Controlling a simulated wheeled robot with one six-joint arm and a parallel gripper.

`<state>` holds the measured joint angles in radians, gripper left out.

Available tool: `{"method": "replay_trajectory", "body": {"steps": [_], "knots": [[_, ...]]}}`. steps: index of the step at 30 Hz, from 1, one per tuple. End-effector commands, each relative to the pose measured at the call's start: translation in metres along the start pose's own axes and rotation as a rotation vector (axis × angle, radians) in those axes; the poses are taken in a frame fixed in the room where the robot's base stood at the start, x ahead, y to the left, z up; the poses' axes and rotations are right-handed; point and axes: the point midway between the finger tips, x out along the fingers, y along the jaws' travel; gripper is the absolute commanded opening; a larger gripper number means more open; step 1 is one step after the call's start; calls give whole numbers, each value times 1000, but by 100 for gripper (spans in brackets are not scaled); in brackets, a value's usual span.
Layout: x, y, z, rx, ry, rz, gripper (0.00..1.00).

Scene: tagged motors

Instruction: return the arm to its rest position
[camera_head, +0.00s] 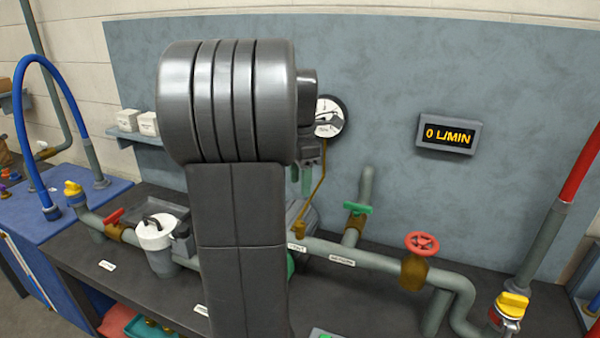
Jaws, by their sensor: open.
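My arm (240,220) stands upright in the middle of the head view, and its thick grey joint (225,100) is large and close to the camera. My gripper (301,180) shows partly just right of the arm, behind it, with its fingers pointing down. It is open, and I see nothing between the fingers. It appears above the pipework in front of the wall panel; its distance from the pipes is hard to tell. Much of the forearm is hidden behind the near joint.
A dark bench (390,310) carries grey pipes, a red valve wheel (422,244), a green valve handle (357,208) and a white-lidded canister (155,232). A round gauge (331,113) and a "0 L/MIN" display (448,134) are on the blue-grey panel (400,70). Blue (58,75) and red (580,165) hoses flank the bench.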

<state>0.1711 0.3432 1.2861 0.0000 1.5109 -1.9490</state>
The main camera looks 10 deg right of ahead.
Motion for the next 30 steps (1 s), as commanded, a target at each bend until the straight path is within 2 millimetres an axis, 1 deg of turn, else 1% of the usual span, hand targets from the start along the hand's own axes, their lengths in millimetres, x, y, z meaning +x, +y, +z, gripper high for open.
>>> {"method": "replay_trajectory", "body": {"steps": [1, 3, 6, 14, 18, 20, 23, 26, 30], "knots": [[-6, 0, 0, 0, 0, 1, 49], [-13, 0, 0, 0, -1, 1, 49], [-18, 0, 0, 0, 0, 0, 49], [-20, 0, 0, 0, 0, 0, 49], [-17, 0, 0, 0, 1, -1, 49], [-13, 0, 0, 0, 1, -3, 49], [-2, 0, 0, 0, 2, -4, 49], [16, -1, 0, 0, 2, -6, 49], [44, -1, 0, 0, 2, -5, 49]]}}
